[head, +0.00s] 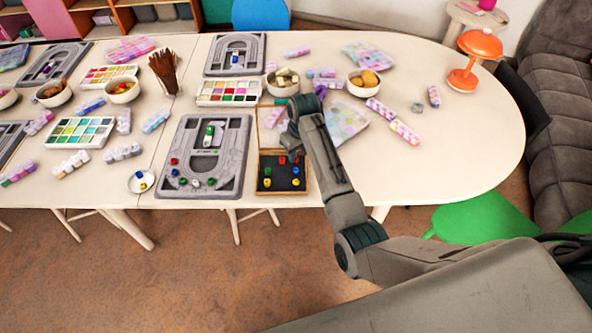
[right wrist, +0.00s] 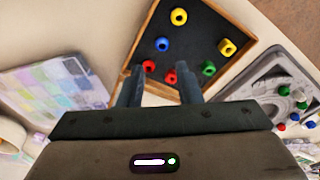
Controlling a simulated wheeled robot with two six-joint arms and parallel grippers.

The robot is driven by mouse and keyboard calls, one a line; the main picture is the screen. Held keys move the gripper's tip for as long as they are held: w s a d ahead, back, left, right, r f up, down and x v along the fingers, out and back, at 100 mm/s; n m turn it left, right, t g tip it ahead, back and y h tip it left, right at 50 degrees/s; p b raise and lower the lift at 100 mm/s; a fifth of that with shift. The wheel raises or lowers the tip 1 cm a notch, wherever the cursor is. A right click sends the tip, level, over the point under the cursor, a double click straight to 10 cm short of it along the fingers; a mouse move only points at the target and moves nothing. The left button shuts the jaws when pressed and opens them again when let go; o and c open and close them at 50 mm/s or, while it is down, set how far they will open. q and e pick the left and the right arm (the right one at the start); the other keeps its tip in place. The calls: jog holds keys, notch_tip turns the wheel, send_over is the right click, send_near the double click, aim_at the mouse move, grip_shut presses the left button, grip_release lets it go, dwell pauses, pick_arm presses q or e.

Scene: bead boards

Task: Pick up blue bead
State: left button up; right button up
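A blue bead (right wrist: 162,44) lies in an open wooden box with a dark lining (right wrist: 195,22). The box (head: 283,192) stands at the table's front edge in the head view, and the blue bead (head: 296,170) shows in its right part. My right gripper (right wrist: 160,68) is open and empty, with its fingers over the box's far side. The blue bead lies beyond the fingertips, apart from them. Red beads (right wrist: 171,76) lie close to the fingers. In the head view my right gripper (head: 290,143) points down at the box and its fingertips are hard to make out. My left gripper is not in view.
Yellow (right wrist: 179,16) and green beads (right wrist: 208,68) share the box. A grey bead board (head: 180,186) stands left of it, and a small white saucer (head: 136,189) with beads lies farther left. Bowls (head: 281,90) and a pastel sheet (head: 345,122) lie behind. The table's right part is mostly clear.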

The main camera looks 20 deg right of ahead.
aim_at(297, 173)
notch_tip(297, 173, down, 2)
jog(key=shift+w+f, duration=0.1)
jog(key=shift+w, duration=0.05)
jog(key=shift+a+f+p, duration=0.1)
jog(key=shift+f+p, duration=0.35)
jog(key=shift+f, duration=0.15)
notch_tip(297, 173, down, 3)
jog(key=shift+a+f+p, duration=0.1)
jog(key=shift+f+p, duration=0.1)
jog(key=shift+p, duration=0.3)
jog(key=shift+w+f, duration=0.1)
jog(key=shift+f, duration=0.4)
grip_shut()
